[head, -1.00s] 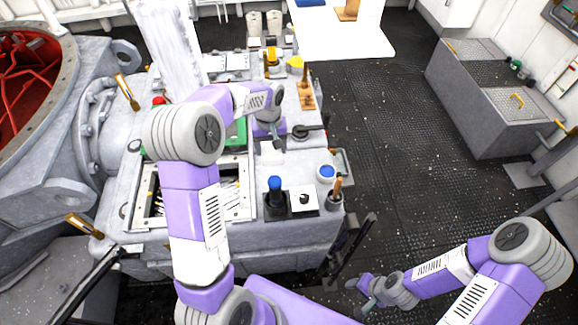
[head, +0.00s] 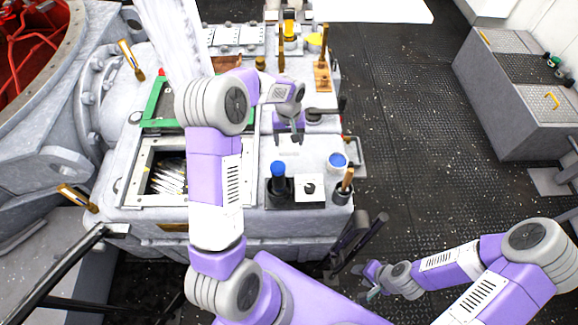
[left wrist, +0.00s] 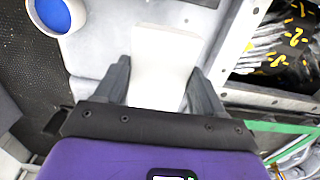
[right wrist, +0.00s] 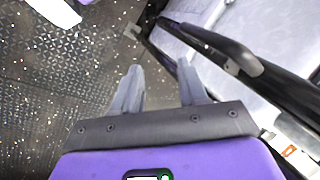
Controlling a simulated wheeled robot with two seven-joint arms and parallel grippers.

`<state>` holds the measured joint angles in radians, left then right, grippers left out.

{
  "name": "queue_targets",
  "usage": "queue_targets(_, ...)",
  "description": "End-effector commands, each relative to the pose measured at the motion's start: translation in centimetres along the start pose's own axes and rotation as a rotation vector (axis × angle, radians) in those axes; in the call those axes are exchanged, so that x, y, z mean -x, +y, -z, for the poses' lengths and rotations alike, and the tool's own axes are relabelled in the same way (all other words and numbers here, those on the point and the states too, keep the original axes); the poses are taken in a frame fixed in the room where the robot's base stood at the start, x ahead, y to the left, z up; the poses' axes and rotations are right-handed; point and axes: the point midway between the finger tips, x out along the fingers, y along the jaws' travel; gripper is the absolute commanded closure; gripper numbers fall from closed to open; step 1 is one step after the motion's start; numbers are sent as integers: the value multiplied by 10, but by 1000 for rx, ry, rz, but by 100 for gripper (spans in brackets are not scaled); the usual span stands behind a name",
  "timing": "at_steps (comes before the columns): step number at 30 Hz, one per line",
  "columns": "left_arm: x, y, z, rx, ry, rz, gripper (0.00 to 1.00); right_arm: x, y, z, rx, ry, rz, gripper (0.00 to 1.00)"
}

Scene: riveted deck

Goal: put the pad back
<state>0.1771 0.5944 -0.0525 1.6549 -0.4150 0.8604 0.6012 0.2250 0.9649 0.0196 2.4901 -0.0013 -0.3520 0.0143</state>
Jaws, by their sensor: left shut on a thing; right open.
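The pad is a plain white block (left wrist: 163,70) held between the two fingers of my left gripper (left wrist: 165,82) in the left wrist view. In the head view my left gripper (head: 290,138) points down over the pale bench top, behind the blue-capped bottle. The pad blends with the pale surface there, so I cannot tell whether it touches the bench. My right gripper (right wrist: 158,82) is open and empty over the dark floor. It also shows in the head view (head: 364,284), low and to the right of the bench.
On the bench (head: 300,228) stand a blue-capped bottle (head: 278,173), a white square plate (head: 312,198), a blue-topped round cup (head: 337,161) and a wooden-handled tool (head: 347,180). A framed opening (head: 146,205) and green frame (head: 155,100) lie left.

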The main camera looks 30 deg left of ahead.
Motion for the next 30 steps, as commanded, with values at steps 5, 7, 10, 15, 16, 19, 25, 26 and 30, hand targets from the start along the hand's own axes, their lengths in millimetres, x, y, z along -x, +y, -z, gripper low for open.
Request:
queue_targets(5,-28,0,0,0,-2,1,64,-10,4,0,0,0,0,57)
queue_targets(7,-42,0,-1,-1,-3,1,64,-13,5,0,0,0,0,57)
queue_targets(10,-60,0,0,-1,-2,0,64,-16,6,1,0,0,0,57)
queue_targets(15,-75,0,0,-1,1,-1,64,-19,7,1,0,0,0,57)
queue_targets(16,-77,0,0,-1,0,-1,64,-19,7,1,0,0,0,57)
queue_targets(19,-87,0,0,-1,-1,-1,64,-22,8,1,0,0,0,57)
queue_targets(25,-112,0,0,0,0,-1,64,-27,10,1,0,0,0,57)
queue_targets(26,-113,0,0,0,1,-1,64,-27,10,1,0,0,0,57)
queue_targets(30,-111,0,1,0,2,-1,64,-26,10,1,0,0,0,57)
